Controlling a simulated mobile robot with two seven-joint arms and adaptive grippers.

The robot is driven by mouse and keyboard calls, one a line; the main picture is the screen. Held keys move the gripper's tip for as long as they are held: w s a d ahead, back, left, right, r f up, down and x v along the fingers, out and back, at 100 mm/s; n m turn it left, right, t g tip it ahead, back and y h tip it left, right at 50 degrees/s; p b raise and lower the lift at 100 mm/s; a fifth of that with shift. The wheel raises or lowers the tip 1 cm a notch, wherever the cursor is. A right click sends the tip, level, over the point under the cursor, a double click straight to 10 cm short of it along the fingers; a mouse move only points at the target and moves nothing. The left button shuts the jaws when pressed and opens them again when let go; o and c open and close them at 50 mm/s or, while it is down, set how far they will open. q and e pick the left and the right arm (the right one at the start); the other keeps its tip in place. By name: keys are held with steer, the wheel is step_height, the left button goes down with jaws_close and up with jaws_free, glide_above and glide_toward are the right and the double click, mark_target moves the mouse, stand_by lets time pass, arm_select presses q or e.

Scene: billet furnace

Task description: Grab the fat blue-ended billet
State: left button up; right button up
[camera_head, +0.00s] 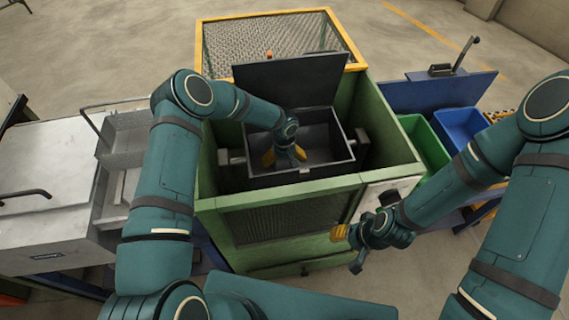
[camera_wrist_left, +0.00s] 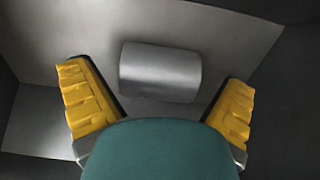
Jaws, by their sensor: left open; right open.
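A short, thick grey metal billet (camera_wrist_left: 160,72) lies on its side in a grey metal bin. No blue end shows on it in the left wrist view, and I cannot make it out in the head view. My left gripper (camera_head: 284,156) reaches down into the grey bin (camera_head: 330,174). Its yellow fingers are open and empty, one to each side of the billet in the left wrist view, with the billet lying ahead of them. My right gripper (camera_head: 347,249) is open and empty, in front of the green housing at its right corner.
The green housing (camera_head: 290,190) surrounds the bin, with a dark raised lid (camera_head: 290,80) behind. A green crate (camera_head: 425,143) and a blue crate (camera_head: 462,128) stand at right. A pale metal cabinet (camera_head: 45,190) stands at left.

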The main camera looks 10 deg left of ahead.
arm_select(q)
steer(key=shift+f, duration=0.45)
steer(key=c, duration=1.3)
steer(key=shift+w+r, duration=0.1)
